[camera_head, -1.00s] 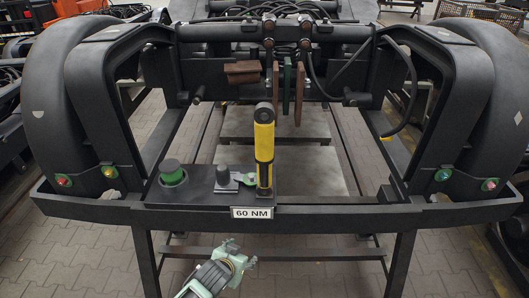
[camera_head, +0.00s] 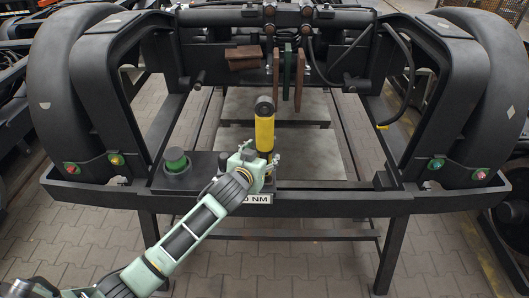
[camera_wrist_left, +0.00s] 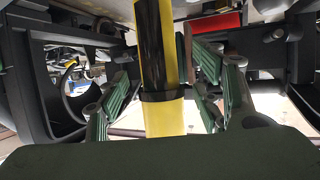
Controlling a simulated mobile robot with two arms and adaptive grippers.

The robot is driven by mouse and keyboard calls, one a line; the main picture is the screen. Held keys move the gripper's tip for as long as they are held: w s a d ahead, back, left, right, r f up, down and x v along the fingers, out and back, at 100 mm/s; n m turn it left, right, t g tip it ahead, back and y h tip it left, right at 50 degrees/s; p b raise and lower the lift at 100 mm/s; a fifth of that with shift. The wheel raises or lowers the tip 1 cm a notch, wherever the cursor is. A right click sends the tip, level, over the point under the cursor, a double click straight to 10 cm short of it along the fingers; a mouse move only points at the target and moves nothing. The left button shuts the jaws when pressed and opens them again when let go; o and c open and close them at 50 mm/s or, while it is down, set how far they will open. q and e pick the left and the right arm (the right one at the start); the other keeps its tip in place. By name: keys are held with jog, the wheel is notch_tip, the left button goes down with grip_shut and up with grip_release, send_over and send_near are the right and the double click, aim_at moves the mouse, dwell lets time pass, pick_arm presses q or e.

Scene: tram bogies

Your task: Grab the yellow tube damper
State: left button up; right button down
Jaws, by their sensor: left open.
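The yellow tube damper (camera_head: 264,132), yellow with a dark top, stands upright on the black shelf at the front of the bogie frame. My left gripper (camera_head: 257,160) is in front of its lower part and hides it there. In the left wrist view the damper (camera_wrist_left: 161,55) shows as a yellow and black tube with a dark collar. It stands between the green-padded fingers of my open left gripper (camera_wrist_left: 160,100), with gaps visible on both sides. I cannot tell how deep it sits between them. My right gripper is not in view.
The 60 NM label (camera_head: 259,198) is partly covered by my arm. Brown and green plates (camera_head: 287,76) hang behind the damper. Black wheels flank the frame.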

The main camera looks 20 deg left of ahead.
aim_at(262, 156)
pick_arm(q)
jog(key=shift+x, duration=1.7)
jog(key=shift+s, duration=0.1)
grip_shut()
jog(key=shift+r, duration=0.25)
